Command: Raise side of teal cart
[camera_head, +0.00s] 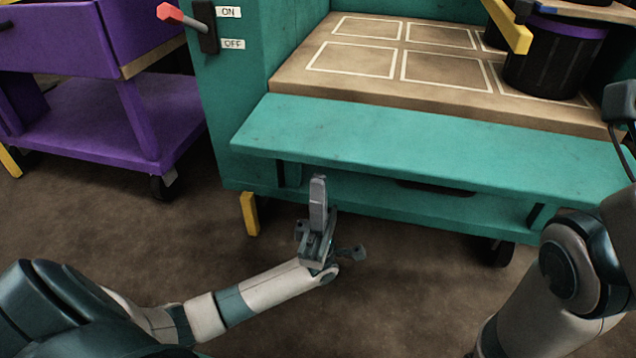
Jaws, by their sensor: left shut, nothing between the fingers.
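The teal cart (262,60) stands ahead with a brown deck (330,80) marked with white rectangles. Its teal side panel (400,145) sticks out along the near edge, lowered and sloping slightly toward me. My left gripper (318,190) is shut and empty, pointing up, in front of the cart's lower body and just below the panel's near edge in the picture. I cannot tell whether it touches the panel. My right arm (575,265) rises at the lower right; its gripper fingers are not visible.
A red-tipped lever (172,14) with ON and OFF labels is on the cart's left post. Black bins (545,70) and a yellow bar (508,25) are at the upper right. A purple cart (130,115) stands left. Brown floor (110,225) is open in front.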

